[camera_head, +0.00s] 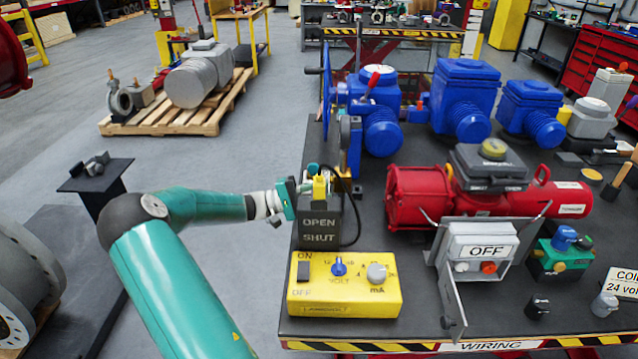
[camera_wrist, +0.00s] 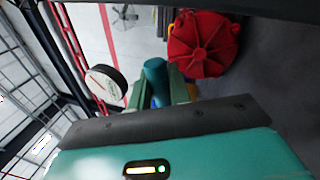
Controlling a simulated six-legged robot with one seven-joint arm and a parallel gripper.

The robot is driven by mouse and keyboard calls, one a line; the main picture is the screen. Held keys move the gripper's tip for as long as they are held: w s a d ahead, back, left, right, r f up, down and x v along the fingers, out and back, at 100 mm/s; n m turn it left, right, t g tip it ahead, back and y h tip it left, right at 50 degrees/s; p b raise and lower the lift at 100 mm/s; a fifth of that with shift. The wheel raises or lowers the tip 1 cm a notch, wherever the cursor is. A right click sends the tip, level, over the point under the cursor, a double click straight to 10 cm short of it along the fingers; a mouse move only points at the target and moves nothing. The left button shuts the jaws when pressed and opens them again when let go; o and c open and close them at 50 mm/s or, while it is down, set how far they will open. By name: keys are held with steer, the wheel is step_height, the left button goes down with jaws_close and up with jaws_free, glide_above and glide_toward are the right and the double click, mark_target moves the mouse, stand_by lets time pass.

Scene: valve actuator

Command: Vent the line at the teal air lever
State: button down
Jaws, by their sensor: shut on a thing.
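The teal air lever (camera_wrist: 155,72) shows in the wrist view as a rounded teal handle between the two fingers of my gripper (camera_wrist: 160,94). My gripper is shut on it. In the head view a small teal tip (camera_head: 312,168) shows above a yellow block (camera_head: 320,188), at the left edge of the bench. There my gripper (camera_head: 304,187) reaches in from the left, just beside the yellow block. The dark box below is marked OPEN and SHUT (camera_head: 319,229). The lever's base and exact angle are hidden by the fingers.
A round gauge (camera_wrist: 106,85) stands close left of the fingers in the wrist view. A yellow meter box (camera_head: 343,285), a red actuator (camera_head: 420,195) and a grey OFF box (camera_head: 478,245) stand on the bench.

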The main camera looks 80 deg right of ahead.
steer(key=shift+w+a+f+m+g+y, duration=0.15)
steer(key=shift+f+m+y, duration=0.2)
steer(key=shift+f+m, duration=0.45)
steer(key=shift+s+f+m+g+y, duration=0.15)
steer(key=shift+f+m+y, duration=0.25)
steer(key=shift+m, duration=0.8)
steer(key=shift+w, duration=0.1)
steer(key=c, duration=1.3)
jaws_free()
steer(key=shift+f, duration=0.1)
steer(key=shift+c, duration=0.2)
steer(key=v, duration=1.3)
steer(key=shift+w, duration=0.3)
steer(key=shift+a, duration=0.2)
